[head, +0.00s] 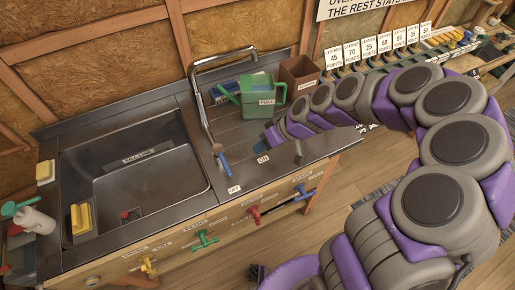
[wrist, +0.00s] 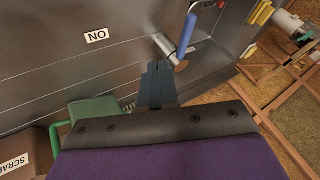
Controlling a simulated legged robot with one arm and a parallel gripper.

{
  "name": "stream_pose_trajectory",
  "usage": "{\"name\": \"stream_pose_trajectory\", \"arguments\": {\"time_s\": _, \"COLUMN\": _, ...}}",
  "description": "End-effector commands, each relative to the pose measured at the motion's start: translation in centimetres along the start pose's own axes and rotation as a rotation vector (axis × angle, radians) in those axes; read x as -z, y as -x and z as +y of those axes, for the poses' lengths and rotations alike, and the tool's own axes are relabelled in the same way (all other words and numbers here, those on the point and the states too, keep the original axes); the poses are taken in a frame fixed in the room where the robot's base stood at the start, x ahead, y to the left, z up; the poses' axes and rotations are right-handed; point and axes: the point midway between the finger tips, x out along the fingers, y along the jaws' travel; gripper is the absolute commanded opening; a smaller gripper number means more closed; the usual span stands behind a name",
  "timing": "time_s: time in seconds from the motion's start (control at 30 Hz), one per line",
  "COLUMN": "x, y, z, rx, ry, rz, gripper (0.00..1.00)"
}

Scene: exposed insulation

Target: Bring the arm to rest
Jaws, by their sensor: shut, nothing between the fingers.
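My arm of grey and purple links rises from the bottom right in the head view, arches over the floor and reaches left across the counter. It is extended, not folded. My gripper (head: 270,137) is at its far end, above the metal counter (head: 222,128), just in front of the green watering can (head: 262,98). In the wrist view my gripper (wrist: 157,84) shows dark, narrow fingers, shut and empty. A blue-handled lever (wrist: 187,36) lies just beyond the fingertips there, apparently apart from them. The lever also shows in the head view (head: 223,161), left of my gripper.
A metal sink (head: 150,170) with a curved tap (head: 205,105) is at left. A brown scrap bin (head: 299,72) stands behind my arm. Several coloured valve handles, including a red one (head: 254,215), line the counter front. Wooden floor (head: 330,205) lies clear in front.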

Motion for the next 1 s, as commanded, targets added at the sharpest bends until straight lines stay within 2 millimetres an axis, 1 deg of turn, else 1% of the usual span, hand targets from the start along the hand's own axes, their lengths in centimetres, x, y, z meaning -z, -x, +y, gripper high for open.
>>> {"name": "stream_pose_trajectory", "arguments": {"time_s": 0.03, "x": 0.0, "y": 0.6, "z": 0.1, "rx": 0.0, "ry": -0.001, "rz": 0.004, "gripper": 0.0}}
{"name": "stream_pose_trajectory", "arguments": {"time_s": 0.1, "x": -0.2, "y": 1.2, "z": 0.3, "rx": 0.002, "ry": -0.002, "rz": 0.006, "gripper": 0.0}}
{"name": "stream_pose_trajectory", "arguments": {"time_s": 0.37, "x": -0.6, "y": 1.9, "z": 0.5, "rx": 0.007, "ry": -0.001, "rz": 0.007, "gripper": 0.0}}
{"name": "stream_pose_trajectory", "arguments": {"time_s": 0.47, "x": -0.7, "y": 2.4, "z": -0.5, "rx": 0.001, "ry": -0.002, "rz": -0.01, "gripper": 0.0}}
{"name": "stream_pose_trajectory", "arguments": {"time_s": 0.57, "x": -1.5, "y": 3.8, "z": -2.3, "rx": -0.014, "ry": -0.014, "rz": -0.05, "gripper": 0.0}}
{"name": "stream_pose_trajectory", "arguments": {"time_s": 0.67, "x": -3.0, "y": 6.0, "z": -4.5, "rx": -0.049, "ry": -0.044, "rz": -0.108, "gripper": 0.0}}
{"name": "stream_pose_trajectory", "arguments": {"time_s": 0.7, "x": -3.9, "y": 6.8, "z": -5.3, "rx": -0.065, "ry": -0.062, "rz": -0.136, "gripper": 0.0}}
{"name": "stream_pose_trajectory", "arguments": {"time_s": 0.77, "x": -5.3, "y": 8.2, "z": -6.4, "rx": -0.093, "ry": -0.094, "rz": -0.173, "gripper": 0.0}}
{"name": "stream_pose_trajectory", "arguments": {"time_s": 0.9, "x": -9.2, "y": 11.6, "z": -8.2, "rx": -0.176, "ry": -0.192, "rz": -0.254, "gripper": 0.0}}
{"name": "stream_pose_trajectory", "arguments": {"time_s": 0.97, "x": -11.0, "y": 12.9, "z": -8.9, "rx": -0.217, "ry": -0.245, "rz": -0.287, "gripper": 0.0}}
{"name": "stream_pose_trajectory", "arguments": {"time_s": 1.0, "x": -12.2, "y": 13.8, "z": -9.3, "rx": -0.245, "ry": -0.282, "rz": -0.304, "gripper": 0.0}}
